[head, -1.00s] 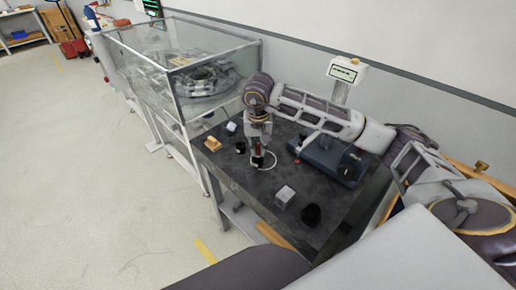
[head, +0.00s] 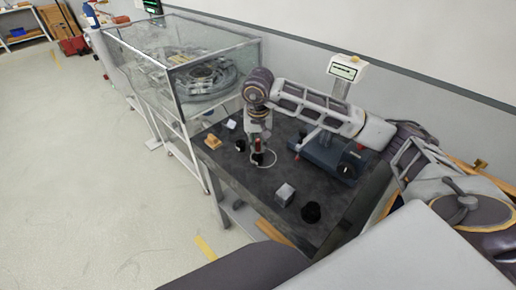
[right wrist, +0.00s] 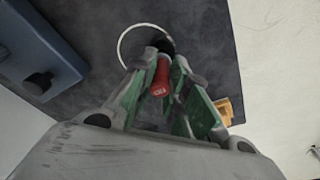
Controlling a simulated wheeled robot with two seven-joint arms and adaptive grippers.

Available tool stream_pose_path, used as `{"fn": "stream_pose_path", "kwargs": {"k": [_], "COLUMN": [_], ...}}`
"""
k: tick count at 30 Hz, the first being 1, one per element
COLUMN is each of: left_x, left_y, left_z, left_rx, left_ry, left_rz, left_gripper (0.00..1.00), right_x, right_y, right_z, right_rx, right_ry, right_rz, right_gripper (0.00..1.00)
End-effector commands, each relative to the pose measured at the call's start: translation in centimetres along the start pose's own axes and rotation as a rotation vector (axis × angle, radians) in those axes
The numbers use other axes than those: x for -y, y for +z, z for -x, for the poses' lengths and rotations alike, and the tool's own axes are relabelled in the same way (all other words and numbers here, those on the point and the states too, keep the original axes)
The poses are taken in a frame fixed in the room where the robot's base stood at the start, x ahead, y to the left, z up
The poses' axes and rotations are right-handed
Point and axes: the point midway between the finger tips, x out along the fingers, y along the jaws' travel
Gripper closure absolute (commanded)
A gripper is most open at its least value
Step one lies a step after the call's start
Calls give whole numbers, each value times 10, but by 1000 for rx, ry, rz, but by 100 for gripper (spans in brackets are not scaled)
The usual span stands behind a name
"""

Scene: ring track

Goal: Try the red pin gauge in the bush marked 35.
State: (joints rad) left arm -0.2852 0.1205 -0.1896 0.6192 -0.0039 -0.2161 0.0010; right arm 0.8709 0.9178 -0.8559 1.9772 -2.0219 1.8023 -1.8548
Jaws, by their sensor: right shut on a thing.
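The red pin gauge (head: 258,145) is in my right gripper (head: 258,149) over the dark bench. In the right wrist view, the gauge (right wrist: 161,80) lies between the green-padded fingers of the gripper (right wrist: 163,62), its red end toward the camera. A black bush (right wrist: 165,46) shows just beyond the gauge, at the edge of a white ring (right wrist: 122,45); in the head view the bush (head: 258,159) is directly below the gauge. I cannot tell whether the gauge's tip is inside it. No size mark on the bush is readable. My left gripper is not in view.
A black bush (head: 240,145) stands left of the gripper, and another black round piece (head: 311,212) is near the front. A metal block (head: 284,194), wooden block (head: 212,142) and white block (head: 231,124) stand around. A blue-grey instrument (head: 330,157) is at the right.

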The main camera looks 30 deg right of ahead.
Motion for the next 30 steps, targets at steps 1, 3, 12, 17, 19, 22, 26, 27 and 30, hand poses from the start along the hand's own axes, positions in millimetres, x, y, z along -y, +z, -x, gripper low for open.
{"fn": "stream_pose_path", "kwargs": {"k": [1, 3, 12, 17, 19, 22, 26, 27, 30], "left_x": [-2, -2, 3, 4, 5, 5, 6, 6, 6], "left_y": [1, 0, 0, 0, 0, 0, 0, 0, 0], "left_z": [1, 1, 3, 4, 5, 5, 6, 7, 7], "left_rx": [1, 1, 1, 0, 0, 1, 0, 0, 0], "left_ry": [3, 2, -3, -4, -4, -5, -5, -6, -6], "left_rz": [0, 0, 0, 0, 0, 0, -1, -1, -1], "left_gripper": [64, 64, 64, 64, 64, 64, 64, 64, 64], "right_x": [0, 0, 0, 0, 0, 0, 0, 0, 0], "right_y": [0, 0, -1, -2, -2, -2, -2, -2, -2], "right_z": [2, 3, 8, 11, 12, 14, 16, 17, 19], "right_rx": [-1, -1, -1, -1, -1, -1, 0, 0, 0], "right_ry": [0, 0, 0, 0, 0, 0, 0, 0, 0], "right_rz": [0, 0, 0, 0, 0, 0, 0, 0, 0], "right_gripper": [100, 100, 100, 100, 100, 100, 100, 100, 100]}}
